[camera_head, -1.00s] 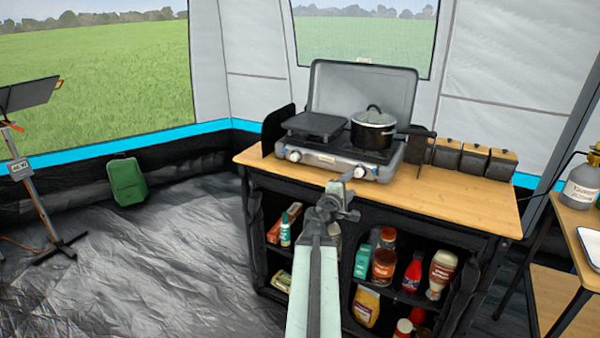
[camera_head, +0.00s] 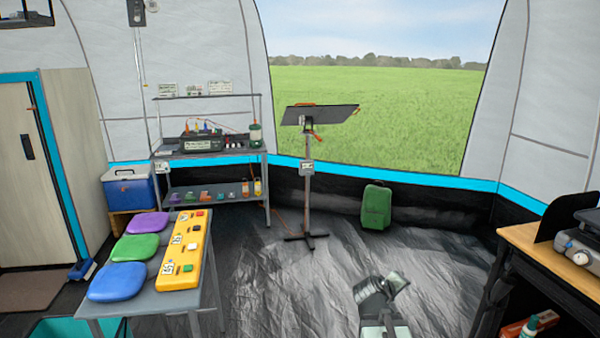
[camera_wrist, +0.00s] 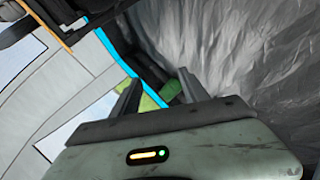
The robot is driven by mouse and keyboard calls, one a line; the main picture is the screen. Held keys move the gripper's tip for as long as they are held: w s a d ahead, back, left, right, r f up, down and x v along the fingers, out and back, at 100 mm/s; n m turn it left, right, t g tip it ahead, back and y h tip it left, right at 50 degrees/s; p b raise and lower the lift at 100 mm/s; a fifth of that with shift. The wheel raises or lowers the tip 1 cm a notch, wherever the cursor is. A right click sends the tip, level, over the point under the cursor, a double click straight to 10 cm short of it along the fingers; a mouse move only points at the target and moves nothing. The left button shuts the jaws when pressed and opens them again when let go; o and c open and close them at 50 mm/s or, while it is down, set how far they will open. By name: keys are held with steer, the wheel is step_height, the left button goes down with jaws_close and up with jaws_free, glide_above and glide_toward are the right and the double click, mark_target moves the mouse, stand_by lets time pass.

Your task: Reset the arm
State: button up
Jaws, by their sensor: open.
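My arm shows low in the head view, folded close to my body, with my gripper (camera_head: 394,284) above the dark floor sheet. In the wrist view my gripper (camera_wrist: 160,88) has its two fingers apart with nothing between them. The fingers touch nothing that I can see. The wrist picture is tilted and shows crumpled floor sheet, tent wall and a bit of green past the fingers.
A wooden kitchen table (camera_head: 560,250) with a stove stands at the right edge. A grey table (camera_head: 205,292) with coloured pads is at the left. A green case (camera_head: 376,207) and a stand (camera_head: 308,190) are behind. The middle floor (camera_head: 290,285) is clear.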

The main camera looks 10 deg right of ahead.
steer(key=s+a+f+m+g+y, duration=0.2)
steer(key=s+a+f+g+y, duration=0.3)
steer(key=a, duration=0.7)
steer(key=s+a+f+m+g+y, duration=0.2)
steer(key=s+a+f+y, duration=0.35)
steer(key=a, duration=0.65)
step_height(320, 180, up, 18)
steer(key=s+h+p, duration=0.2)
steer(key=p, duration=1.6)
steer(key=shift+d, duration=0.2)
